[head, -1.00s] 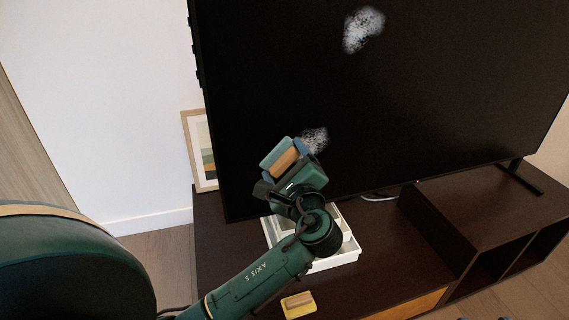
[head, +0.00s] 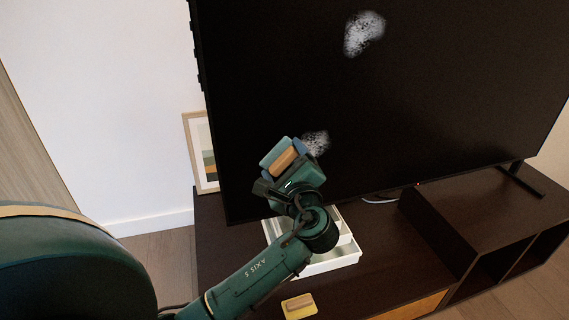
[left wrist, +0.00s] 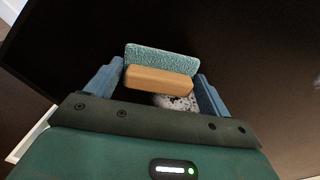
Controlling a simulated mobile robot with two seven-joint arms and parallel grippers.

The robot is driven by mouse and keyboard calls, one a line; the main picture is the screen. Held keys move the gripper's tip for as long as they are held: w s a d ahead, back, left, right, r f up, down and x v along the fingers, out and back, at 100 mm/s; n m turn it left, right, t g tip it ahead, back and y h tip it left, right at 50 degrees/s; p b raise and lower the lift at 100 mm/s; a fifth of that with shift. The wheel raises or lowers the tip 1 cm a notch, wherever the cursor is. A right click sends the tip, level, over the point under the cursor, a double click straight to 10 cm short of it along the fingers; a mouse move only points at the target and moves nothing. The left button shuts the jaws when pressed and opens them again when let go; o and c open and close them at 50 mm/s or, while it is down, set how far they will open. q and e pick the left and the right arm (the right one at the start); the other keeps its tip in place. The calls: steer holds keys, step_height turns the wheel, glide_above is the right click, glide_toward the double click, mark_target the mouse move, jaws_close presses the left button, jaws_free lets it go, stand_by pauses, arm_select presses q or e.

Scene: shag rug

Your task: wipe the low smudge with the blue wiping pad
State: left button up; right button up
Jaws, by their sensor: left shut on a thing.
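My left gripper (head: 285,158) is shut on the blue wiping pad (head: 270,152), gripping its tan handle (head: 284,159). In the left wrist view the pad (left wrist: 162,58) shows a fuzzy teal face beyond the handle (left wrist: 158,80), between the two blue fingers (left wrist: 158,88). The low smudge (head: 317,142) is a white speckled patch on the dark screen, just right of the pad and partly hidden by the gripper. It also shows below the handle in the left wrist view (left wrist: 176,102). I cannot tell whether the pad touches the screen. My right gripper is not in view.
A higher white smudge (head: 364,33) is on the screen (head: 430,90). A white tray (head: 346,256) sits below on the dark cabinet (head: 385,270). A yellow pad with a tan handle (head: 299,305) lies near the front edge. A framed picture (head: 201,165) leans behind at left.

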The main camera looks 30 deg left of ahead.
arm_select(q)
steer(key=shift+w+a, duration=0.15)
steer(key=shift+a, duration=0.05)
